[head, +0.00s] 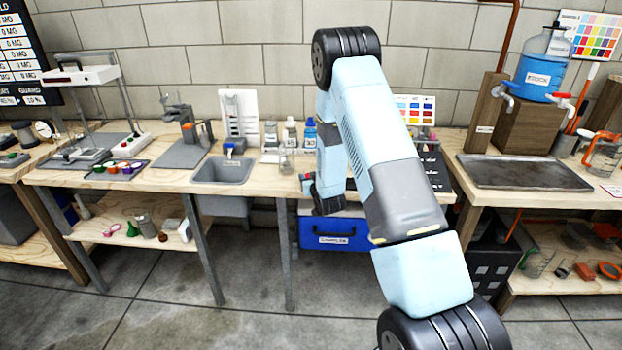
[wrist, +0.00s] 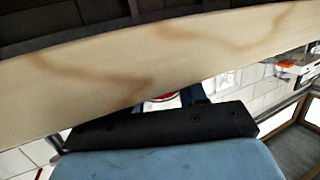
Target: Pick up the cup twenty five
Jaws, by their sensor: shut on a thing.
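My gripper (head: 312,187) is at the front edge of the middle bench, low beside my arm, and mostly hidden by it. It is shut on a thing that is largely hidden. A small red-and-white patch (head: 306,177) shows at the gripper, and a red-and-white bit shows in the wrist view (wrist: 164,98) beyond my dark gripper body. I cannot tell whether it is the cup, and no number twenty five is readable. A clear cup-like vessel (head: 287,161) stands on the bench just behind the gripper.
The wooden bench (head: 262,183) lies very close to my wrist; a wooden band (wrist: 120,75) crosses the wrist view. Bottles (head: 309,135) stand behind the gripper. A grey sink (head: 222,171) is to the left. A blue cooler (head: 335,232) is underneath. The floor in front is clear.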

